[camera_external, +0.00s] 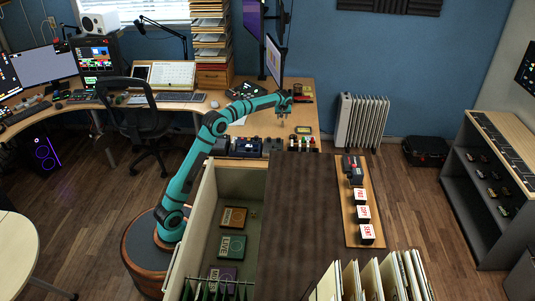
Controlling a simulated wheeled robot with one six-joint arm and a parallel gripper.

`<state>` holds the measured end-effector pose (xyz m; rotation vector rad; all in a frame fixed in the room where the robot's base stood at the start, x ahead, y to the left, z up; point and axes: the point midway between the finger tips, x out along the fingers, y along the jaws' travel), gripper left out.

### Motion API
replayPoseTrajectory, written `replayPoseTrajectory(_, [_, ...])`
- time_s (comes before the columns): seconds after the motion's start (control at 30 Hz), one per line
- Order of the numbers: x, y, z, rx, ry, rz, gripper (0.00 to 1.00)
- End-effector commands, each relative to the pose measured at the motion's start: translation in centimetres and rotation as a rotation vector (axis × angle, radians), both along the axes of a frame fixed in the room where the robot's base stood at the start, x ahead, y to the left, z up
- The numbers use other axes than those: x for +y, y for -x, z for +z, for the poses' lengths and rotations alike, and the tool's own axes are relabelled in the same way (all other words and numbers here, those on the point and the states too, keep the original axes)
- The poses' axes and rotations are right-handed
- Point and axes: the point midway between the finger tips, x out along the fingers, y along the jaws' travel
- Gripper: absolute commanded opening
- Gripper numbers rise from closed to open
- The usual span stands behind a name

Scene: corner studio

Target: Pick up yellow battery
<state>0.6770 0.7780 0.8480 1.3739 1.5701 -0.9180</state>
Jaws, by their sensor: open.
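My gripper (283,112) is at the end of the teal arm, above the wooden desk (278,128). It is small in this view, open, and no object shows between its fingers. A small yellow-edged item (303,130) lies on the desk below and to the right of my gripper, apart from it. Several small upright items (302,144) of mixed colours stand at the desk's near edge. They are too small for me to tell which thing is the yellow battery.
A dark blue device (246,147) sits at the desk's near edge, left of the small items. Monitors (273,62) stand behind the arm. A dark-topped cabinet (300,215) and an open drawer (210,215) with labelled boxes are nearer the camera. A white radiator (361,121) stands to the right.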

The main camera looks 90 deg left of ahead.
Motion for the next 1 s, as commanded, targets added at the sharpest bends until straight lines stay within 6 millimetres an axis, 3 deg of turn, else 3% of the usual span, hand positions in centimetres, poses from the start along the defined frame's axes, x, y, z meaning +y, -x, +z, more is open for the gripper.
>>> replayPoseTrajectory(0.13, [0.8,0.1,-2.1,0.001,0.001,0.000,0.41])
replayPoseTrajectory(0.47, [1.6,0.1,-3.7,0.001,0.001,0.000,0.41])
replayPoseTrajectory(0.8, [3.6,-0.3,-7.4,0.002,0.002,0.001,0.41])
replayPoseTrajectory(1.0, [3.7,-0.3,-7.8,0.000,0.000,0.000,0.41])
